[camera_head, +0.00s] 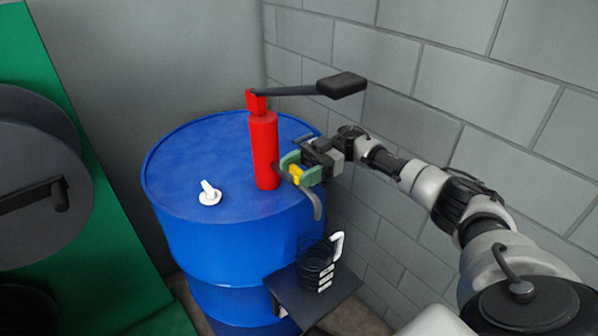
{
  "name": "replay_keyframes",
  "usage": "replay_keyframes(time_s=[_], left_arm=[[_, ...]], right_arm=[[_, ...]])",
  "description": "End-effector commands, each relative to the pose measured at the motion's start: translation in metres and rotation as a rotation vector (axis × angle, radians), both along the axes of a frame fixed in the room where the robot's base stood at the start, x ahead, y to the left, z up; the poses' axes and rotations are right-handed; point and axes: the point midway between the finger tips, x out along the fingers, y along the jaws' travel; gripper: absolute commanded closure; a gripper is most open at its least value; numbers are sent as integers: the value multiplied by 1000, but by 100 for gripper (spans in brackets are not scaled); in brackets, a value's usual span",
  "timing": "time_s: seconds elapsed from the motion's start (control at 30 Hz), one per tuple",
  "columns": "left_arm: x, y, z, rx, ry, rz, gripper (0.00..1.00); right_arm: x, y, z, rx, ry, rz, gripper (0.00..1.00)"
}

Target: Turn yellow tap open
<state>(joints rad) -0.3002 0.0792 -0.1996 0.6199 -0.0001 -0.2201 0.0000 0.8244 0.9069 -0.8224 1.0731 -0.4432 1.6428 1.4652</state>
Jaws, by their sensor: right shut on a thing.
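A red hand pump (264,150) with a dark lever handle (342,85) stands upright on a blue drum (215,250). A small yellow tap (296,173) sits at the pump's right side, above a grey curved spout (312,200) that bends downward. My right gripper (296,168) reaches in from the right, with its green fingers around the yellow tap and shut on it. The fingers hide part of the tap. My left gripper is not in view.
A white bung (209,193) sits on the drum top. A dark jug (315,265) with a white handle stands on a small black stand (335,288) below the spout. A grey block wall is close behind my right arm. A dark reel (40,185) and green panel are at left.

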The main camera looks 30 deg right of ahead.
Motion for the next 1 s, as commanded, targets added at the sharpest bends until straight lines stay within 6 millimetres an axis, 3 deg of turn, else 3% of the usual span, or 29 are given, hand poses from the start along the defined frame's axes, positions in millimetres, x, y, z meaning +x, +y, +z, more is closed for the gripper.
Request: replay_keyframes(time_s=[0.23, 0.27, 0.4, 0.77, 1.0], left_arm=[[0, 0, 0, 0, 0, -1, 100], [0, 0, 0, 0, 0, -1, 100], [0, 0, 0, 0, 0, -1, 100], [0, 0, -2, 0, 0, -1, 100], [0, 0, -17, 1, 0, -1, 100]], right_arm=[[0, 1, 1, 2, -1, 2, 64], [0, 1, 1, 2, -1, 2, 37], [0, 1, 0, 2, -1, 2, 16], [1, -4, -1, 0, 0, -1, 15], [6, -43, -3, 1, -2, -4, 15]])
